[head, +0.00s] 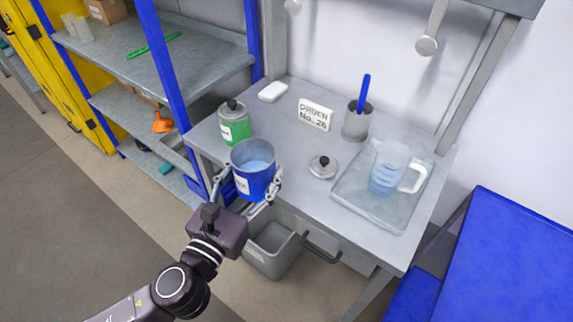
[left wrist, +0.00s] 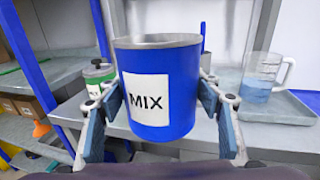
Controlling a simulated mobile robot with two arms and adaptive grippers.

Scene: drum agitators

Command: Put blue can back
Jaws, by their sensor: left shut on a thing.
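The blue can (head: 253,173) is open at the top, with pale blue liquid inside and a white label. The label reads MIX in the left wrist view, where the can (left wrist: 179,107) stands upright between the fingers. My left gripper (head: 250,185) is shut on the can at the table's front left edge; it also shows in the left wrist view (left wrist: 163,108). I cannot tell whether the can's base touches the table. A grey lid (head: 323,166) with a knob lies on the table to the right of the can. My right gripper is not in view.
A green can (head: 234,122) with its lid on stands just behind the blue can. A tray (head: 347,196) with a measuring jug (head: 388,172) of blue liquid is at the right. A bin (head: 272,252) is below.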

